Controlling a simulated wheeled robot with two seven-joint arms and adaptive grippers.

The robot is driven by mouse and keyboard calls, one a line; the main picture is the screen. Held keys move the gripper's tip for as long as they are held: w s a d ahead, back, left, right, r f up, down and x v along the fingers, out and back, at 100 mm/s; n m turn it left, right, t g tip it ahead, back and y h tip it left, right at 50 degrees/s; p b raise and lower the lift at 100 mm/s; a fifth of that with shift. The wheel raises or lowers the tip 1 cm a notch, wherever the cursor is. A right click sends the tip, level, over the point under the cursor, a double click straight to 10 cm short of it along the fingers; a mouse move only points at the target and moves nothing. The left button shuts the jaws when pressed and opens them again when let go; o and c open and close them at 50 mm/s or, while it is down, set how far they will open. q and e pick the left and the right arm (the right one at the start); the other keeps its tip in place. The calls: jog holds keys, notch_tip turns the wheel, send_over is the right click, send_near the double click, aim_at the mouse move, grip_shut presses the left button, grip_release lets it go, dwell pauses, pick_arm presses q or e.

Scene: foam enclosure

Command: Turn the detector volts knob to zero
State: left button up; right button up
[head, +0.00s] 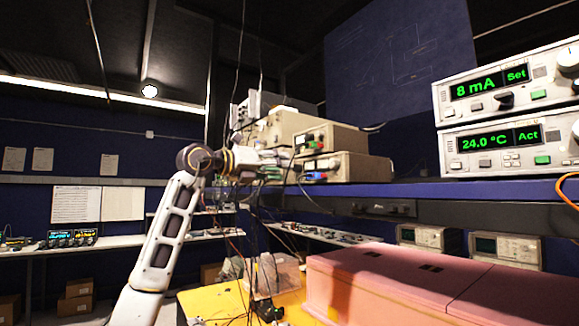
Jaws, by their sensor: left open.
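My left arm rises from the bottom left and bends right at the wrist. My left gripper (283,160) is small in the view, open, and beside the front of the stacked beige instruments. The upper beige instrument (345,139) and the lower beige instrument (362,167) stand on the shelf, with small knobs and coloured sockets on their fronts. No label reading detector volts is legible, so I cannot tell which knob is the detector volts knob. Whether the gripper touches a knob cannot be told. My right gripper is not in view.
Two controllers with green displays, reading 8 mA (500,85) and 24.0 °C (505,144), stand at the right of the blue shelf (470,190). Below are a pink foam enclosure (400,275) and a yellow surface (215,301). Cables hang near my gripper.

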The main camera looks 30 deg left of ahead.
aim_at(297, 168)
pick_arm(q)
jog(key=p+x, duration=0.1)
jog(key=x, duration=0.3)
jog(key=shift+w, duration=0.2)
grip_shut()
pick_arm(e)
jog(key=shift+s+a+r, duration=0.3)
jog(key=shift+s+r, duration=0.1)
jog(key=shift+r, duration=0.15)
